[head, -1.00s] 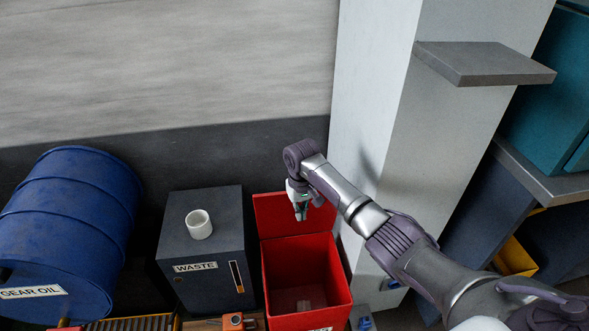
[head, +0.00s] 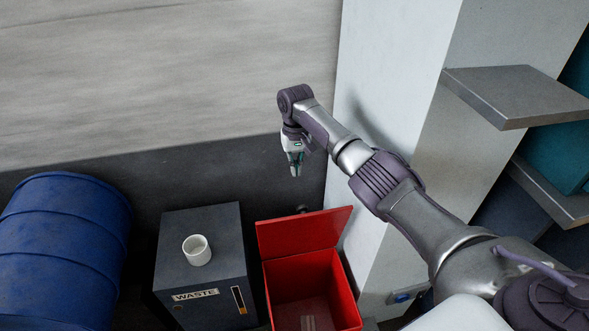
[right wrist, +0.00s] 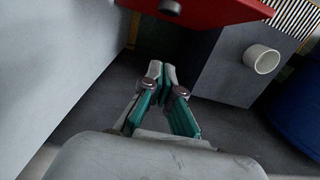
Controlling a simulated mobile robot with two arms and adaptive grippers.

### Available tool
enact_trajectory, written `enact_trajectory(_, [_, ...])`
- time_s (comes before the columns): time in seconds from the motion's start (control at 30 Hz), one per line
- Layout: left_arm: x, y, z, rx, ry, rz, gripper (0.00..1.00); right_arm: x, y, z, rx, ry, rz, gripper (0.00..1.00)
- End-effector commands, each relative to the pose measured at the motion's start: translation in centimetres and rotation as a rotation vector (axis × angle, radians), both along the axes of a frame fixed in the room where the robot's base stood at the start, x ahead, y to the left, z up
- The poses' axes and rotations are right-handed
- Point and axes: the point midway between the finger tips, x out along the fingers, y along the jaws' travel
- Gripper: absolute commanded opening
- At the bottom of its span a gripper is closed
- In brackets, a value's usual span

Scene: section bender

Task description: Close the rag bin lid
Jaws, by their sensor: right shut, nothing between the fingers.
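The red rag bin (head: 345,290) stands at the lower middle of the head view with its top open. Its red lid (head: 290,237) stands raised at the back edge, and a dark knob (head: 303,209) shows just behind its upper edge. My right gripper (head: 296,174) is shut and empty, pointing down above and behind the lid, apart from it. In the right wrist view, the shut fingertips (right wrist: 163,67) are below the red lid (right wrist: 225,12) in the picture, with a gap to the dark knob (right wrist: 170,6). My left gripper is not in view.
A dark waste box (head: 200,265) with a white cup (head: 196,250) on top stands left of the bin. A blue drum (head: 65,250) is farther left. A pale pillar (head: 385,90) with a grey shelf (head: 515,95) rises close on the right.

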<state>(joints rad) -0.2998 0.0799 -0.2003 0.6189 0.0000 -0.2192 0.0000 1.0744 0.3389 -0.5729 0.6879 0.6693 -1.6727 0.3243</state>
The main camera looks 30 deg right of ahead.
Motion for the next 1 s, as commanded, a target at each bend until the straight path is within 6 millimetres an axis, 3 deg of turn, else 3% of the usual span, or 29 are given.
enact_trajectory(0.1, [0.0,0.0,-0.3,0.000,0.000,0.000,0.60,-0.2,0.1,-2.6,0.000,0.003,0.001,0.00])
enact_trajectory(0.4, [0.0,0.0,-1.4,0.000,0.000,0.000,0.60,-0.3,0.2,-7.8,0.000,0.002,0.001,0.00])
enact_trajectory(0.6, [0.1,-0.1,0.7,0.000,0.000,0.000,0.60,-2.0,0.5,-7.4,-0.002,0.000,0.004,0.00])
enact_trajectory(1.0, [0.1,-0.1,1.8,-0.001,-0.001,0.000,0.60,-4.1,1.1,-8.1,-0.001,0.000,0.003,0.00])
